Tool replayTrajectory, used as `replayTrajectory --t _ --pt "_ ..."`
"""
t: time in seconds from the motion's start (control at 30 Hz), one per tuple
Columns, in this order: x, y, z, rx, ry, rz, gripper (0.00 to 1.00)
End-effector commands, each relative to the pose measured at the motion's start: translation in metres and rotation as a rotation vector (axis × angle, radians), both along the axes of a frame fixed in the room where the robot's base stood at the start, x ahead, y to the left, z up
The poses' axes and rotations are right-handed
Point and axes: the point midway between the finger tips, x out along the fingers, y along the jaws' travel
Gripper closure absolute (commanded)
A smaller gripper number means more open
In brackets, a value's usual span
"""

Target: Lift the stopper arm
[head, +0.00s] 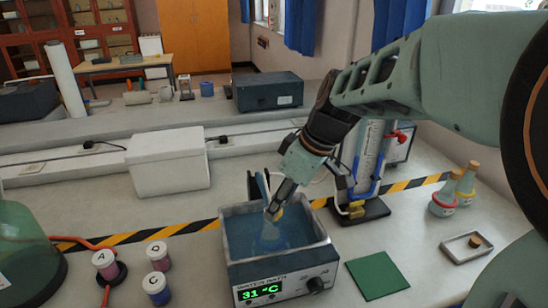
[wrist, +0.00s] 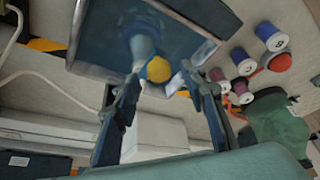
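A blue-grey water bath (head: 318,255) with a green 31 °C display stands on the bench. In it is a pale conical flask (head: 268,238) with a yellow stopper (head: 275,212). In the wrist view the flask (wrist: 143,45) and its round yellow stopper (wrist: 159,69) lie ahead of my fingers. My gripper (head: 270,208) points down over the bath; its fingertips (wrist: 165,80) are spread to either side of the stopper, with gaps showing. I cannot tell the exact depth between them. No separate stopper arm can be made out with certainty.
Right of the bath are a stand with blue tubing (head: 362,208), a green mat (head: 377,279), a small tray (head: 468,250) and stoppered flasks (head: 445,203). Lidded jars (head: 157,288) and a green glass vessel (head: 25,255) stand left. A white box (head: 168,163) is behind.

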Motion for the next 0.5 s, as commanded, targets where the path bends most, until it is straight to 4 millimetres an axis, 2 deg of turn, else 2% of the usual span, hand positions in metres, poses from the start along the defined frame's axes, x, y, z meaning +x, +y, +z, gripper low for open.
replayTrajectory --t 0.2,0.5 --pt "-0.0009 -0.0037 -0.0121 0.0 -0.001 0.0 0.61" --pt "-0.0011 -0.0044 -0.0136 0.0 -0.001 0.0 0.61"
